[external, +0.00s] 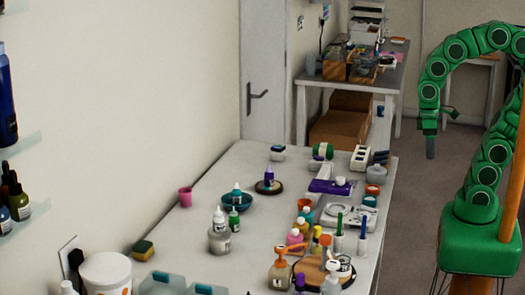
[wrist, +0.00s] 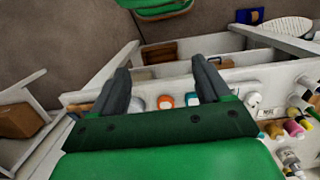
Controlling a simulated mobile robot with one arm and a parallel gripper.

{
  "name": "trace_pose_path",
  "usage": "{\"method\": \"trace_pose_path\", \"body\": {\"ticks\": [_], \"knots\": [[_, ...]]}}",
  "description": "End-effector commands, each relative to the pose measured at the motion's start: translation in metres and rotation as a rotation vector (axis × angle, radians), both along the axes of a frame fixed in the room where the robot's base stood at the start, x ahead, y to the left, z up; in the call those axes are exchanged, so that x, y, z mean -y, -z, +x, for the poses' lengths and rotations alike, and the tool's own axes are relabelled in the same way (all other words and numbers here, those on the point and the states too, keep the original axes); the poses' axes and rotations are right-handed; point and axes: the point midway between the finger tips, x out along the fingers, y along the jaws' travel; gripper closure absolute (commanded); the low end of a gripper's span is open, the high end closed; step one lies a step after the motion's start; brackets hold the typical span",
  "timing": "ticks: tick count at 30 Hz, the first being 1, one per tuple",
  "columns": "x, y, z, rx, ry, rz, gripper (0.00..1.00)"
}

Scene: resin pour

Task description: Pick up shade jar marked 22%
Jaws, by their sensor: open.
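No 22% marking can be read in either view, so I cannot tell which container is the shade jar marked 22%. Small jars stand near the right edge of the white table (external: 260,260): a grey one (external: 376,174), an orange-topped one (external: 372,190) and a teal-topped one (external: 369,201). In the wrist view an orange-topped jar (wrist: 165,102) and a teal-topped jar (wrist: 192,99) show between the fingers, farther off. My gripper (external: 431,153) hangs to the right of the table, apart from it, pointing down. Its dark fingers (wrist: 162,76) are open and empty.
Several bottles and pump dispensers (external: 281,270) crowd the table's near right part. A second workbench (external: 355,82) stands behind. Floor is open between the table and my arm.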

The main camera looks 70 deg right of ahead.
Motion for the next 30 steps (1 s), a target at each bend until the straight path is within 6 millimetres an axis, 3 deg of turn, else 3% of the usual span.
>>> {"method": "trace_pose_path", "body": {"ticks": [3,9,17,23,30], "knots": [[0.005,-0.006,0.041,0.067,-0.003,-0.028,0.23],[0.009,-0.015,0.103,0.169,-0.006,-0.067,0.23],[0.017,-0.021,0.163,0.268,-0.035,-0.113,0.23],[0.045,-0.013,0.206,0.343,-0.164,-0.211,0.23],[0.098,-0.004,0.268,0.413,-0.438,-0.411,0.23]]}}
